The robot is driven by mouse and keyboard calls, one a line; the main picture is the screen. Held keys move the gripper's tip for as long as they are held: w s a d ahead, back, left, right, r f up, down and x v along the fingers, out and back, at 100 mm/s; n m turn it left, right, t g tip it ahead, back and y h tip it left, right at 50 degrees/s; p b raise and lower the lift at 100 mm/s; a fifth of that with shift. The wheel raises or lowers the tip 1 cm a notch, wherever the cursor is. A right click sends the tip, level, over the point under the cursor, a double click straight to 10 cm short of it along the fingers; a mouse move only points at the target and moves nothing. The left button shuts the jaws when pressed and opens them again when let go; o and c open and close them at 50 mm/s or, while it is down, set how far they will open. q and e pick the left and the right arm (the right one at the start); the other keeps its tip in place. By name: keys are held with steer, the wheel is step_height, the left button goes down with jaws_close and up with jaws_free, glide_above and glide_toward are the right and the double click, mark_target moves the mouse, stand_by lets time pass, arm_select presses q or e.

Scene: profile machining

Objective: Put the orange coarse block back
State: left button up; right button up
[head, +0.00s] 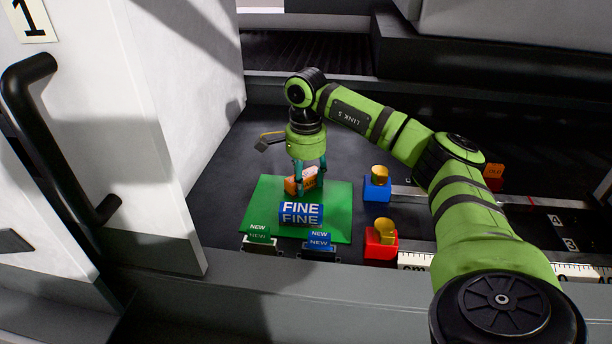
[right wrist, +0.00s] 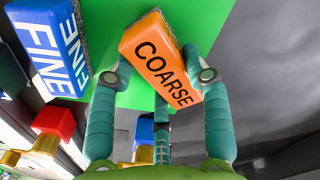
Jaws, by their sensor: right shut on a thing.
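The orange coarse block (head: 292,186) is at the back of the green mat (head: 337,196), behind the blue fine block (head: 301,213). My right gripper (head: 309,187) reaches down from above with its fingers around the orange block. In the right wrist view the orange block (right wrist: 160,60) shows its COARSE label between the teal fingers (right wrist: 160,85), and the fine block (right wrist: 52,45) lies to its left. The gripper is shut on the orange block. I cannot tell whether the block touches the mat. My left gripper is not in view.
Green (head: 259,236) and blue (head: 319,243) NEW holders stand at the mat's front edge. Blue (head: 377,189) and red (head: 381,243) blocks with brass knobs stand to the right, near a ruler (head: 575,271). A white door with a black handle (head: 60,140) stands at the left.

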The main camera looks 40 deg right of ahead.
mark_target(305, 177)
steer(key=shift+f, duration=0.2)
steer(key=shift+f, duration=0.1)
steer(key=o, duration=1.2)
steer(key=shift+r, duration=0.35)
step_height(305, 177, up, 7)
steer(key=shift+w+f+b, duration=0.1)
steer(key=shift+f+b, duration=0.1)
steer(key=shift+b, duration=0.25)
step_height(305, 177, up, 5)
steer(key=shift+r+p, duration=0.1)
steer(key=shift+p, duration=0.75)
